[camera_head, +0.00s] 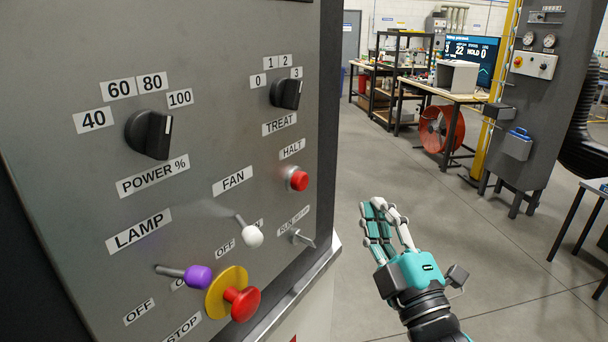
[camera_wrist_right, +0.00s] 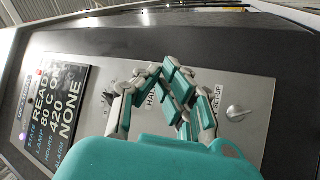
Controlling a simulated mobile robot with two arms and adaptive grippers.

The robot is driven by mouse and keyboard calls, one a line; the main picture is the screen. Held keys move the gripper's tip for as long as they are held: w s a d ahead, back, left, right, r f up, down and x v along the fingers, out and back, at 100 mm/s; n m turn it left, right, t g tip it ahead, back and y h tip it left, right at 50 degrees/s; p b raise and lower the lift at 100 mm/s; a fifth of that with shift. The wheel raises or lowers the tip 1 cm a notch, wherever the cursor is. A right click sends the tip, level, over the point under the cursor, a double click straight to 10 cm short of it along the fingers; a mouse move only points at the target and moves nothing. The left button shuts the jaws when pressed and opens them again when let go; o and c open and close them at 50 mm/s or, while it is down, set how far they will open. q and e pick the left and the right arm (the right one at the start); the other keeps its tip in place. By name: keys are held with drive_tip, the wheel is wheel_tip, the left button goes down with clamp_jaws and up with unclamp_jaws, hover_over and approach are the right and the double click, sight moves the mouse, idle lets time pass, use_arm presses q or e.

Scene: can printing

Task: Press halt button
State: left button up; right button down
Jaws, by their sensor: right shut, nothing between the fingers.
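The halt button (camera_head: 298,180) is a small red round push button under the label HALT, at the right side of the grey control panel (camera_head: 205,120) in the head view. My right gripper (camera_head: 378,207) is teal and grey, shut and empty. It is right of the panel in the head view, apart from the button. In the right wrist view my fingers (camera_wrist_right: 160,72) cover part of a panel face; letters "HA" show between them, and no red button is visible there. My left gripper is not in view.
A larger red stop button (camera_head: 241,304) on a yellow disc sits low on the panel, near a purple lamp lever (camera_head: 198,278) and a white fan lever (camera_head: 251,237). The treat knob (camera_head: 286,94) is above the halt button. Open floor lies beyond my right gripper.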

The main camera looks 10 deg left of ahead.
sight(298, 181)
drive_tip(key=shift+s+r, duration=0.35)
drive_tip(key=shift+r, duration=0.3)
drive_tip(key=w+a+b, duration=0.1)
drive_tip(key=w+a, duration=0.3)
drive_tip(key=a, duration=0.4)
idle(1.4)
drive_tip(key=shift+w+a, duration=0.25)
drive_tip(key=shift+a, duration=0.05)
